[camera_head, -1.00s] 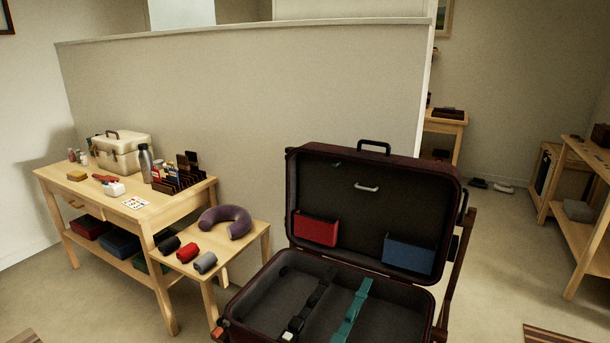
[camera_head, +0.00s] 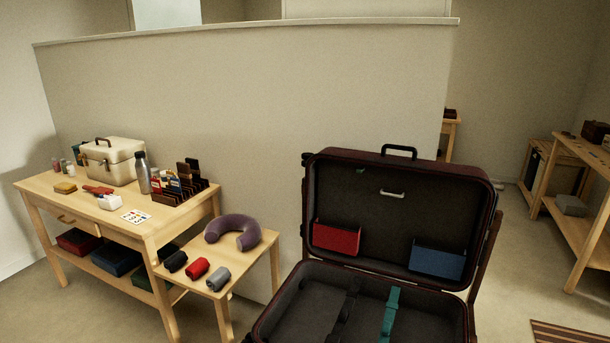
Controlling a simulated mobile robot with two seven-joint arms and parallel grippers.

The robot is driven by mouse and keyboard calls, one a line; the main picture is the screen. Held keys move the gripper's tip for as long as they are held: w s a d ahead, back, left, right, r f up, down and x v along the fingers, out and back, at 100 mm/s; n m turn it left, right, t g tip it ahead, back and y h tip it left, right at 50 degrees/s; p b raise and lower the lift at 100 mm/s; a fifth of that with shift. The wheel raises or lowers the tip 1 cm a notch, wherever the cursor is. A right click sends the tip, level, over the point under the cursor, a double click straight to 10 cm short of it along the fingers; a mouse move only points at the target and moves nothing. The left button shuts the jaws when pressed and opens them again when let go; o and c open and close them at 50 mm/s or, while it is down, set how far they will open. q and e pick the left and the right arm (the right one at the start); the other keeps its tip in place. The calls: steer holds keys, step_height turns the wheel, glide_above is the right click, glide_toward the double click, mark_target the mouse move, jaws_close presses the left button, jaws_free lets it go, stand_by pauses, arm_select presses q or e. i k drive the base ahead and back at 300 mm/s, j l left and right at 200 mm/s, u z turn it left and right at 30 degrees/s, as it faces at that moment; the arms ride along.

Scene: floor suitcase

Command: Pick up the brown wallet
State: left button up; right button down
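I cannot clearly make out a brown wallet. A dark slotted rack (camera_head: 200,193) stands at the right end of the wooden table (camera_head: 110,215) on the left. Dark brown flat items (camera_head: 192,166) stand upright in it beside red, blue and pale ones. One of these may be the wallet, but they are too small to tell. Neither of my grippers is in view.
An open suitcase (camera_head: 322,172) stands at front right, with red (camera_head: 336,239) and blue (camera_head: 437,262) pockets in its lid. A low side table (camera_head: 262,252) with a purple neck pillow (camera_head: 232,231) and rolled cloths (camera_head: 197,268) stands between. Floor shows at right.

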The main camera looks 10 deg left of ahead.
mark_target(184, 173)
steer(key=i+j+z, duration=0.15)
steer(key=j, duration=0.65)
steer(key=i+j+z, duration=0.1)
steer(key=j, duration=0.7)
steer(key=j+z, duration=0.15)
steer(key=j, duration=0.65)
steer(key=i+j+z, duration=0.1)
steer(key=j, duration=0.3)
steer(key=i+j, duration=0.2)
steer(key=j, duration=0.15)
steer(key=i+j, duration=0.25)
steer(key=i+j+z, duration=0.15)
steer(key=j, duration=0.35)
steer(key=i+l, duration=0.05)
